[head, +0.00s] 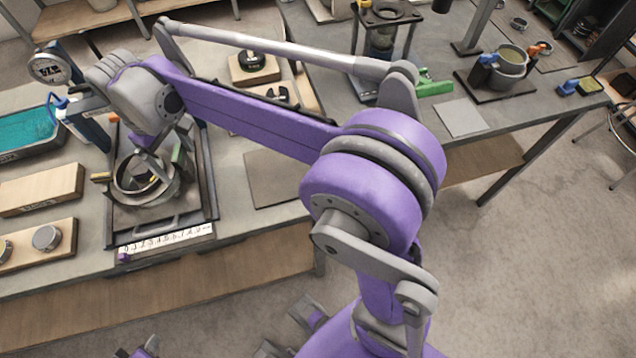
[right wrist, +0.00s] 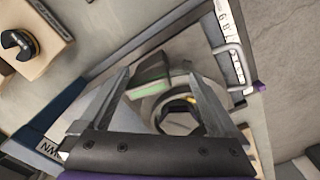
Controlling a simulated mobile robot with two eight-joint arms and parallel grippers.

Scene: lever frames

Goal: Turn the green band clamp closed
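A round metal band clamp (head: 127,187) sits on a dark tray on the left bench. A block with a green face (head: 178,155) stands at its right side. In the right wrist view the green-faced block (right wrist: 150,88) lies between my fingertips' lines, beside the dark ring (right wrist: 178,117). My right gripper (head: 150,160) reaches down over the clamp; its fingers (right wrist: 158,76) are spread apart. I cannot tell whether either finger touches the block. My left gripper is not clearly in view; only purple and grey parts of mine show at the bottom edge.
The dark tray (head: 160,222) has a front handle and a ruled white strip (head: 165,243). A grey mat (head: 275,178) lies clear to the right.

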